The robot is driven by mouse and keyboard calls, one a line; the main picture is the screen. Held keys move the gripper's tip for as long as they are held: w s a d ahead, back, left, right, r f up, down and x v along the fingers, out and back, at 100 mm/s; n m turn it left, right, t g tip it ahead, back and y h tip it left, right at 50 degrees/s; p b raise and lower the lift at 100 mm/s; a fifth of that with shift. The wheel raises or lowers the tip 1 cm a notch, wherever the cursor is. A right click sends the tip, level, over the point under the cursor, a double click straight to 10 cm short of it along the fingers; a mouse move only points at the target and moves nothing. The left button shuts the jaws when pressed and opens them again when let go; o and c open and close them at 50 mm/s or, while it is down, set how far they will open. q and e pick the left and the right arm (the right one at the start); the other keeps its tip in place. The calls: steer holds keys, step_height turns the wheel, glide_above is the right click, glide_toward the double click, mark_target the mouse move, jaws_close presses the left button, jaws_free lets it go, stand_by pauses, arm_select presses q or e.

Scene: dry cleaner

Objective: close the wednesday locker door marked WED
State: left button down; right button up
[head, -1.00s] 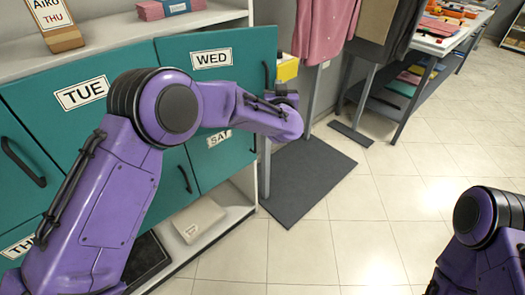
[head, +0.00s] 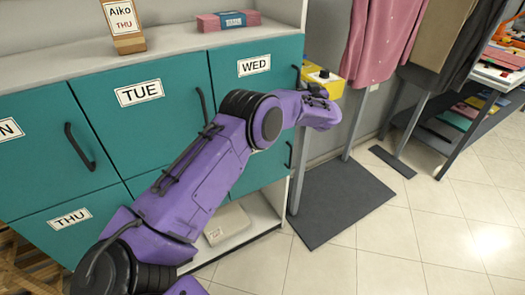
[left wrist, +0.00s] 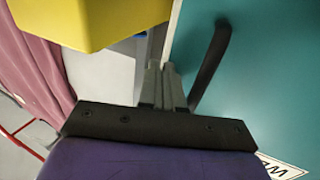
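The WED door (head: 230,85) is the teal top-right door of the locker block, with a white WED label (head: 254,65). It looks flush or nearly flush with the TUE door; a small gap cannot be ruled out. Its dark handle (head: 297,78) is near its right edge. In the left wrist view the teal door (left wrist: 265,75) and its handle (left wrist: 211,65) are at the right. My left gripper (left wrist: 162,87) has its fingers together, empty, beside the handle at the door's edge; contact is unclear. In the head view my arm covers the door's lower part. My right gripper is out of view.
A yellow box (head: 322,80) is just right of the locker, close to my left gripper. Pink clothing (head: 372,40) hangs beyond it. A dark mat (head: 342,200) lies on the floor. The TUE door (head: 150,120) is left of WED. Tiled floor at the right is clear.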

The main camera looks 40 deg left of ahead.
arm_select(q)
steer(key=shift+a+r, duration=0.4)
steer(key=shift+r, duration=0.3)
steer(key=s+d, duration=0.2)
steer(key=d, duration=0.5)
steer(key=s+d+f, duration=0.1)
steer(key=s+d, duration=0.1)
steer(key=d, duration=0.5)
steer(key=shift+s+f+b, duration=0.2)
steer(key=shift+s+b, duration=0.05)
steer(key=shift+b, duration=0.1)
